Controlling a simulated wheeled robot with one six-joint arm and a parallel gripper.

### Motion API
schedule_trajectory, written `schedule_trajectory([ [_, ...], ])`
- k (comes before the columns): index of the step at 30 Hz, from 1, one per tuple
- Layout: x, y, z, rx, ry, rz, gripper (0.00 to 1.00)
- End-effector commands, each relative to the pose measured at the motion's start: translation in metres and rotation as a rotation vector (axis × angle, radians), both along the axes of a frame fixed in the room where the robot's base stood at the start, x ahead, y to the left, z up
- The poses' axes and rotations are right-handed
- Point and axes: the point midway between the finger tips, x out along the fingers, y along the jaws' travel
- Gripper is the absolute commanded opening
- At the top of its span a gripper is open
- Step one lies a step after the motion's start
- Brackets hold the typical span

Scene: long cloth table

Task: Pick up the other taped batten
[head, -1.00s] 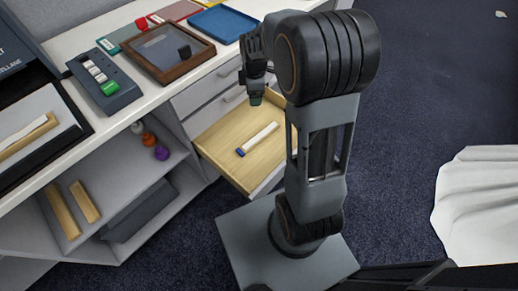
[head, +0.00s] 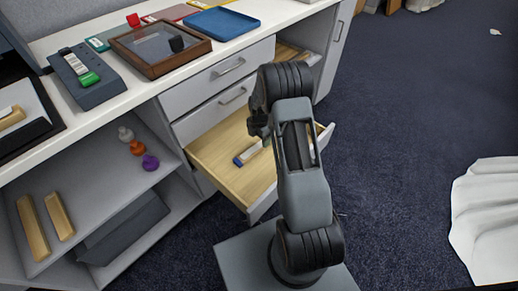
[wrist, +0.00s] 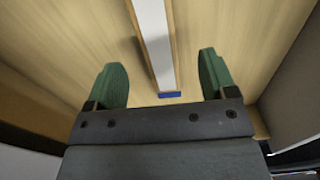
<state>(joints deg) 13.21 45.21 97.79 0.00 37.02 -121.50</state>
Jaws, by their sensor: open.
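A pale batten with a white top face and a blue end (head: 249,155) lies in the open wooden drawer. It also shows in the wrist view (wrist: 154,40), running away from me with its blue end nearest. My gripper (wrist: 162,80) is open and empty above the drawer floor. Its two green fingers are spread on either side of the batten's near end, with a gap on both sides. In the head view my gripper (head: 258,127) is dark and partly hidden by my arm, which also covers the batten's far end.
The open drawer (head: 220,152) has raised walls around the batten. Above, the counter holds a wood-framed tray (head: 135,62) and a blue tray (head: 222,24).

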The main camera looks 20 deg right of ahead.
Motion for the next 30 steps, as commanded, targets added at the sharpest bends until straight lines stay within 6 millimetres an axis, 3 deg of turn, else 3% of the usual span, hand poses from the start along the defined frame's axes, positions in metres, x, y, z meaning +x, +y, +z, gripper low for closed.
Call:
schedule_trajectory([
  [8, 0.001, 0.0, -0.012, 0.0, 0.0, 0.0, 0.78],
  [19, 0.004, 0.002, -0.057, 0.0, 0.001, -0.001, 0.78],
  [27, 0.004, 0.002, -0.059, 0.0, -0.001, -0.001, 0.78],
  [30, 0.004, 0.002, -0.059, 0.0, -0.001, -0.001, 0.68],
])
